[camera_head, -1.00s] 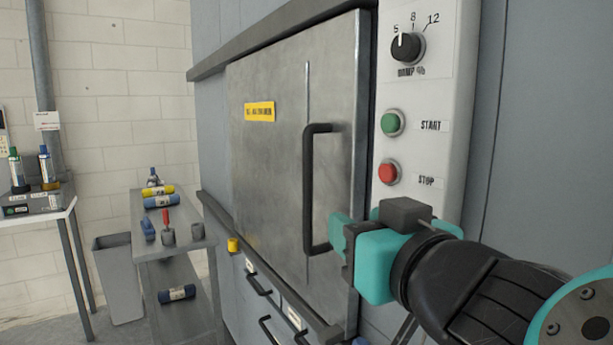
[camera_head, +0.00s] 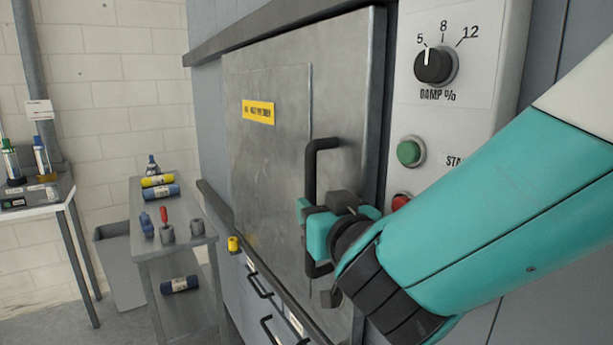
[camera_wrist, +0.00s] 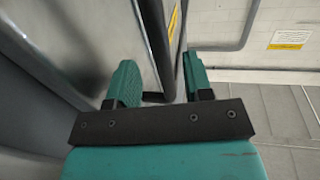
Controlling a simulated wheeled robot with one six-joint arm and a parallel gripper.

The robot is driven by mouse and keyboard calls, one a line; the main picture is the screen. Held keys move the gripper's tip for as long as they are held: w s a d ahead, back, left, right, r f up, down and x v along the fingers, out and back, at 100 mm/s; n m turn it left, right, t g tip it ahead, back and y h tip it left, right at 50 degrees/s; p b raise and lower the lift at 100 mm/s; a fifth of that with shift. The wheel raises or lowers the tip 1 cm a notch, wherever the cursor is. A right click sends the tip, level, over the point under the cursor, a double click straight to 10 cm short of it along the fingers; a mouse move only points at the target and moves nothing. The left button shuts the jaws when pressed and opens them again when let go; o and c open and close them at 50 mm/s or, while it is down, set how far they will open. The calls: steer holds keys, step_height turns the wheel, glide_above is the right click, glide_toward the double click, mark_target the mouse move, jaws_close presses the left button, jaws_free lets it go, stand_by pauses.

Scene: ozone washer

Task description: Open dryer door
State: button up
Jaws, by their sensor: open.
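The dryer door (camera_head: 270,170) is a grey metal panel with a yellow label, and it looks shut. Its black vertical bar handle (camera_head: 310,175) stands out near the door's right side. My gripper (camera_head: 306,228) is at the lower half of the handle. In the wrist view the open fingers of my gripper (camera_wrist: 160,82) lie on either side of the dark handle bar (camera_wrist: 153,45), with a gap beside it. In the head view my gripper hides part of the handle.
The control panel with a damp dial (camera_head: 436,65) and green start button (camera_head: 410,152) is right of the door; my arm partly covers the red stop button (camera_head: 400,201). A grey side table (camera_head: 180,245) with bottles stands left. Drawer handles (camera_head: 258,287) sit below the door.

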mark_target(314, 202)
steer(key=p+x, duration=0.2)
steer(key=x, duration=0.3)
steer(key=shift+w+a+p, duration=0.15)
steer(key=shift+w+p, duration=0.15)
steer(key=shift+p, duration=0.05)
jaws_close()
